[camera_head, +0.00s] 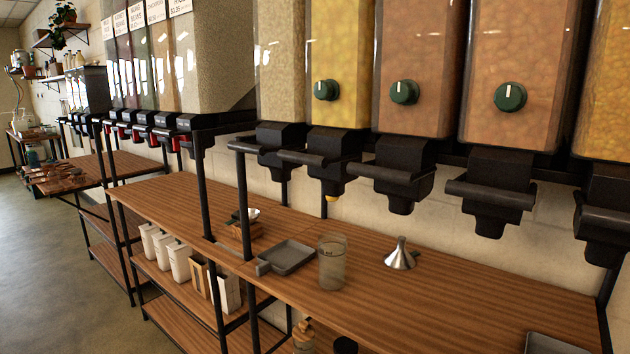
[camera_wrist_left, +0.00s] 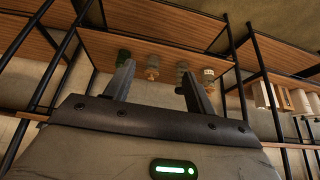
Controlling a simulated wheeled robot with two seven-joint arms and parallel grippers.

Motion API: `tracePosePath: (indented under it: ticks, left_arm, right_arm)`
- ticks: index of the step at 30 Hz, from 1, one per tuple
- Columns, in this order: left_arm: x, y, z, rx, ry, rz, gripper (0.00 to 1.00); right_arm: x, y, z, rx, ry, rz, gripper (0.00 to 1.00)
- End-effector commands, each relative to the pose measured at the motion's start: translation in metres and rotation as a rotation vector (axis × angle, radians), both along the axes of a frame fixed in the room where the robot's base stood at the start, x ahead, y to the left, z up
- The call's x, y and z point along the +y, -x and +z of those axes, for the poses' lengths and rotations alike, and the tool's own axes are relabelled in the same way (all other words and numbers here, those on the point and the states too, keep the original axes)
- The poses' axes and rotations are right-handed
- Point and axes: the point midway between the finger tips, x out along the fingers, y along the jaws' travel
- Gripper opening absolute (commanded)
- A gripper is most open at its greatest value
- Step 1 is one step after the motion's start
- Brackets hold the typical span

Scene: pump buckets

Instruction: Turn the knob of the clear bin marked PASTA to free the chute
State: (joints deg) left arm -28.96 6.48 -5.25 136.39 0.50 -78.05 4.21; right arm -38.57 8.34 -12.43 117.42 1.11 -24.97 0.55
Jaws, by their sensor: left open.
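Several clear bins stand in a row above the counter. A yellow-filled bin (camera_head: 338,50) has a green knob (camera_head: 326,90). An orange-brown bin (camera_head: 420,50) has a green knob (camera_head: 404,92), and a wider one (camera_head: 522,60) to its right has another knob (camera_head: 510,97). Each knob has a white mark pointing about upward. No PASTA label can be read, so I cannot tell which bin it is. Black chutes, such as this one (camera_head: 402,172), hang below. My left gripper (camera_wrist_left: 158,90) is open and empty in the left wrist view, apart from any knob. My right gripper is not in view.
The wooden counter (camera_head: 480,270) holds a glass jar (camera_head: 332,265), a metal funnel (camera_head: 401,255) and a grey tray (camera_head: 290,258). Black rack posts (camera_head: 245,205) rise at its front. White containers (camera_head: 180,262) stand on the lower shelf. Open floor (camera_head: 60,270) lies at left.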

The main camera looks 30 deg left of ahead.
Motion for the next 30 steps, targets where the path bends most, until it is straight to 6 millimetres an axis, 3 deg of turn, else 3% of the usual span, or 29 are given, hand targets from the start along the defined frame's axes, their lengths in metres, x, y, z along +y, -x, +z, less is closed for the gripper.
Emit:
tracePosePath:
  ticks: [1,8,11,16,23,27,30]
  left_arm:
    - [0.014,-0.011,0.021,0.0,-0.003,0.068,0.55]
    - [0.073,-0.081,0.093,-0.118,0.12,0.477,0.55]
    - [0.101,-0.118,0.136,-0.226,0.25,0.679,0.55]
    - [0.149,-0.168,0.23,-0.417,0.616,1.032,0.55]
    - [0.193,-0.196,0.36,-0.514,1.323,1.357,0.55]
    - [0.205,-0.197,0.431,-0.431,1.776,1.422,0.55]
    - [0.208,-0.193,0.471,-0.324,2.034,1.414,0.55]
  right_arm:
    - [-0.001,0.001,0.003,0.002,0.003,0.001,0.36]
    - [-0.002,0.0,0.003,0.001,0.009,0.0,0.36]
    - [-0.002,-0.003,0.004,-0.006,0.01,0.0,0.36]
    - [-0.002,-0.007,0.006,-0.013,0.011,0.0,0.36]
    - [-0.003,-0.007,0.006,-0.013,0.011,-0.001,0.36]
    - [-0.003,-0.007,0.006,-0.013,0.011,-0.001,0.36]
    - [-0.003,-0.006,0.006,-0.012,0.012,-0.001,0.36]
